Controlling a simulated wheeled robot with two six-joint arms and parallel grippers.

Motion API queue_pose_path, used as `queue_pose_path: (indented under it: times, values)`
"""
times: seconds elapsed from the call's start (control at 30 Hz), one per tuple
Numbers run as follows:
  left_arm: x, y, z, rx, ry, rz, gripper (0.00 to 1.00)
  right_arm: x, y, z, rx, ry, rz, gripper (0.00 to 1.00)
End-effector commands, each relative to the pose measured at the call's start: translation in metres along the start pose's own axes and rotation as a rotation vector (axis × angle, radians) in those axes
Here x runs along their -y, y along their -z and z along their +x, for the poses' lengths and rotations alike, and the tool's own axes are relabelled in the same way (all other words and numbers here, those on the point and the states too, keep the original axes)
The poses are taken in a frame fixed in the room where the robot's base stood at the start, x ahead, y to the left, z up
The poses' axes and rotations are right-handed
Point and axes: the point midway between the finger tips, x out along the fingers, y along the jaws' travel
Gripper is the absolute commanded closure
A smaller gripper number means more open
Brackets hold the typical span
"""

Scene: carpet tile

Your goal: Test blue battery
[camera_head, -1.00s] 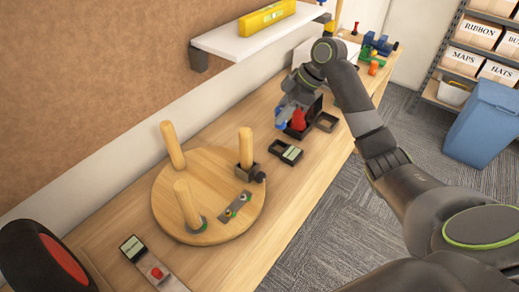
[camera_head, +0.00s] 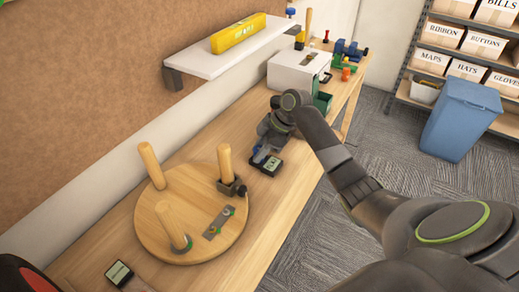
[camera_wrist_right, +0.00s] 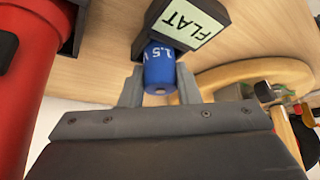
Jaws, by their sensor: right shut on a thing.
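My right gripper (camera_head: 264,151) is shut on the blue battery (camera_wrist_right: 160,65), gripping its sides. In the head view only a bit of blue shows beside the dark tester (camera_head: 265,166). In the right wrist view the battery, marked 1.5, stands with its far end at the dark housing of the tester. The tester's pale screen (camera_wrist_right: 186,22) reads FLAT. I cannot tell how far the battery sits inside the tester. My left gripper is not in view.
A round wooden board (camera_head: 185,252) with upright pegs stands left of the tester. Another small device with a screen (camera_head: 119,273) lies front left. A red object (camera_wrist_right: 28,85) stands close by in the wrist view. A white box (camera_head: 292,72) is farther back, below a shelf (camera_head: 215,62).

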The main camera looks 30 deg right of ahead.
Motion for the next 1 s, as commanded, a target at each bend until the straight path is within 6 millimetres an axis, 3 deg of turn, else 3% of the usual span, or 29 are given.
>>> queue_pose_path:
  times: [0.1,0.13,0.27,0.67,1.0]
  values:
    - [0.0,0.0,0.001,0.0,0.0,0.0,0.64,0.0,-0.001,0.002,0.0,0.0,0.0,0.96]
    - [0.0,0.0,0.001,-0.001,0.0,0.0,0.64,0.0,-0.001,0.002,0.0,0.0,0.0,0.67]
    - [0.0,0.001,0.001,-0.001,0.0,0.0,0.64,0.0,-0.001,0.002,0.0,0.0,0.0,0.5]
    - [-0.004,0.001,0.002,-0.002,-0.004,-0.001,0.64,-0.001,0.0,-0.006,0.0,-0.003,0.0,0.49]
    - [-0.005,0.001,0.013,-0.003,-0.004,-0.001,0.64,-0.001,-0.001,-0.074,0.003,-0.006,-0.001,0.49]
